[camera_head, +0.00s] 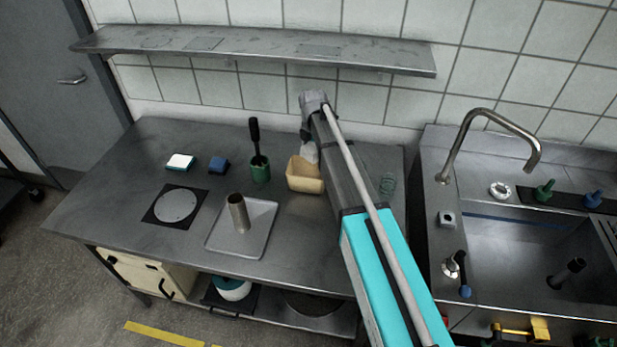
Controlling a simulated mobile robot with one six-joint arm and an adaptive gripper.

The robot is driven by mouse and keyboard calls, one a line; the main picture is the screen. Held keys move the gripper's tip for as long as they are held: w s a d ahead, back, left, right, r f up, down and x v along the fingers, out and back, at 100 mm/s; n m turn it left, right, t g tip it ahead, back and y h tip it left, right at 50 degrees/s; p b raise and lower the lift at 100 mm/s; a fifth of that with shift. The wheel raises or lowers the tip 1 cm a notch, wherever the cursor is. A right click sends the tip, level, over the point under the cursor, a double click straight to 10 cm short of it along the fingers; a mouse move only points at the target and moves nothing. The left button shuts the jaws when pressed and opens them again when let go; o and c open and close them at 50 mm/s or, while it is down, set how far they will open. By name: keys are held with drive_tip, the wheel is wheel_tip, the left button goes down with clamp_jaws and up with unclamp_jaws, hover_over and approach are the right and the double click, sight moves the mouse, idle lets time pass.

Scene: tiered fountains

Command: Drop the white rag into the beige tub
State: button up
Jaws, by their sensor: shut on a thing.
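The beige tub (304,184) stands on the metal table, right of its middle, with its open top facing up. The white rag (309,153) shows as a small pale patch at the tub's back right rim. My gripper (306,137) is just above the rag and shut on it. My arm hides most of the gripper and part of the rag. I cannot tell whether the rag touches the tub.
Left of the tub stand a green cup (260,171) with a black-handled tool, and a grey tray (232,242) with an upright tube. A wall shelf (250,48) runs above; a sink lies right.

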drive_tip(key=shift+f+b, duration=2.8)
drive_tip(key=shift+f, duration=0.1)
drive_tip(key=o, duration=1)
drive_tip(key=shift+s, duration=0.3)
